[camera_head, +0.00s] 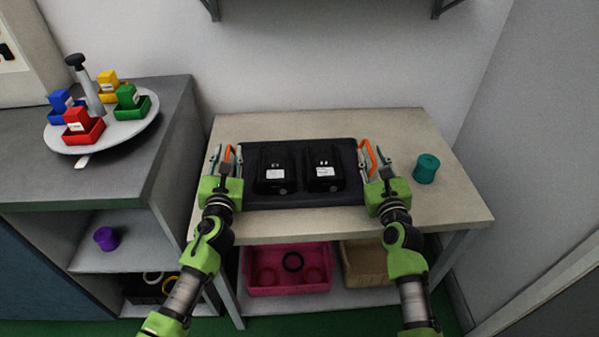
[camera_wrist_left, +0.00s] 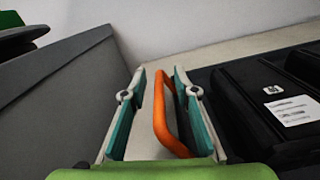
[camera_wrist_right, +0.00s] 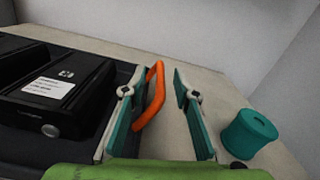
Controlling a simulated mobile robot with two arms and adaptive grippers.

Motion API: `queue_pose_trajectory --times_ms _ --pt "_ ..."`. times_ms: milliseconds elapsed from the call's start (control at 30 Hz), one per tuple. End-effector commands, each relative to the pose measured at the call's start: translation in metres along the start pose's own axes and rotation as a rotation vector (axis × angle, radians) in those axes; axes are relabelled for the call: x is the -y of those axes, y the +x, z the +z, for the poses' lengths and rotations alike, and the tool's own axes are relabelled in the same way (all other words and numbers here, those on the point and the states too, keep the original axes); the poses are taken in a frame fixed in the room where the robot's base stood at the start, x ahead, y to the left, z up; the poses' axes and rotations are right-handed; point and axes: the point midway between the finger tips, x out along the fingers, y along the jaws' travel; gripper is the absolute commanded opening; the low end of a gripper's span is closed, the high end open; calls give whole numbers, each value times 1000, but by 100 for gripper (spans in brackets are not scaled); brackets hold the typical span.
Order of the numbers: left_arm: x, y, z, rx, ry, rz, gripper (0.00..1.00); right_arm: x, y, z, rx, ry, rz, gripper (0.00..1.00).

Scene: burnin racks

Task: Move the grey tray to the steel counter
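The dark grey tray (camera_head: 305,201) lies flat on a beige-topped table (camera_head: 290,225) and holds two black devices (camera_head: 272,168) side by side. It has an orange handle at each end. My left gripper (camera_head: 222,156) is open around the left handle; in the left wrist view that handle (camera_wrist_left: 160,120) stands between the fingers. My right gripper (camera_head: 372,157) is open around the right handle; in the right wrist view that handle (camera_wrist_right: 152,100) stands between the fingers, nearer the left one. The grey steel counter (camera_head: 60,185) is at the left.
A round stand (camera_head: 130,132) with coloured blocks in small bins occupies the counter's back part; its front is clear. A teal cylinder (camera_head: 426,168) stands right of my right gripper. A pink bin (camera_head: 290,289) and a brown box (camera_head: 366,265) sit on the shelf below the table.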

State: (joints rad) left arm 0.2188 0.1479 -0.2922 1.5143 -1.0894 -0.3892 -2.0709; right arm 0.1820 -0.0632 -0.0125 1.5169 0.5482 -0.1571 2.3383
Motion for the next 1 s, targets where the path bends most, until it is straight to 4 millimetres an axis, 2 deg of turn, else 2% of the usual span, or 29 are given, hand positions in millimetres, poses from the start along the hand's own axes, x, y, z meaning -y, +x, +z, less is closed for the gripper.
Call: queue_pose_trajectory --times_ms 233,267,333,367,700,1000 --pt "0 0 0 1 0 0 28 0 0 0 0 0 0 28" --pt "0 0 0 0 0 0 22 0 0 0 0 0 0 22" --pt "0 0 0 0 0 0 4 0 0 0 0 0 0 4" --pt "0 0 0 0 0 0 0 0 0 0 0 0 0 0" --pt "-2 0 0 -1 1 3 0 1 0 0 0 -4 -1 0" --pt "-4 1 9 5 1 6 0 3 0 9 6 -4 -4 0"
